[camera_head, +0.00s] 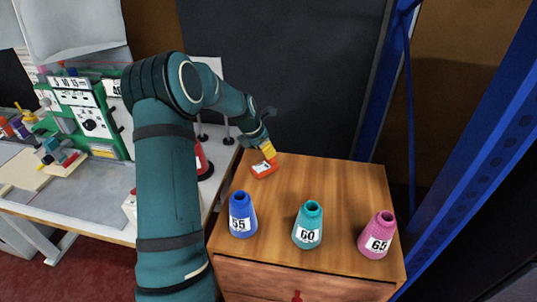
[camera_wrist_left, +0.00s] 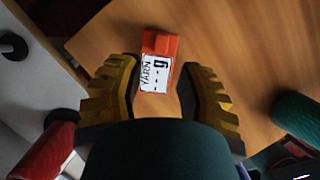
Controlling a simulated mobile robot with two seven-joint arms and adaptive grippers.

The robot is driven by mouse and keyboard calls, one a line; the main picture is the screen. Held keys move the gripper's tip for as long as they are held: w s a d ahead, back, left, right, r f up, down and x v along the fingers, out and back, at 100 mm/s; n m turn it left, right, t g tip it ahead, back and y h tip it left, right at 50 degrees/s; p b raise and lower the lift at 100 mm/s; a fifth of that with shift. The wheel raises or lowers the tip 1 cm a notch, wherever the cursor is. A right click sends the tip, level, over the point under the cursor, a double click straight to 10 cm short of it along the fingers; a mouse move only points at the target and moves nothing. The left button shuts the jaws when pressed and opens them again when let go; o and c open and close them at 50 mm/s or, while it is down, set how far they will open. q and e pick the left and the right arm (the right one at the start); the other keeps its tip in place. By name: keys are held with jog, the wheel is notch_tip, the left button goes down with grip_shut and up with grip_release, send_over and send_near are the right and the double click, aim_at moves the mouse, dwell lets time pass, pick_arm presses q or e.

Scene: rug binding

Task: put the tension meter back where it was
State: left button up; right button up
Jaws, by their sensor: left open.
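The tension meter is a small orange-red block (camera_head: 263,170) with a white label, lying on the wooden cabinet top (camera_head: 330,180) near its left back part. In the left wrist view the meter (camera_wrist_left: 158,62) shows its label, which reads "YARN" beside dashes. My left gripper (camera_head: 268,152) has yellow fingertips and is over the meter's far end in the head view. In the left wrist view its fingers (camera_wrist_left: 158,98) are open, one on each side of the meter's near end, with gaps between. The right gripper is not in view.
Blue cone 55 (camera_head: 241,216), teal cone 60 (camera_head: 308,226) and pink cone 65 (camera_head: 377,236) stand along the cabinet's front. The cabinet's back right is clear. A green-and-white machine (camera_head: 90,118) stands on the bench at left. A dark panel (camera_head: 300,75) rises behind.

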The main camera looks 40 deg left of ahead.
pick_arm(q)
jog(key=p+v, duration=0.1)
jog(key=v, duration=0.5)
jog(key=shift+r, duration=0.3)
jog(key=shift+s+f, duration=0.1)
jog(key=shift+s, duration=0.1)
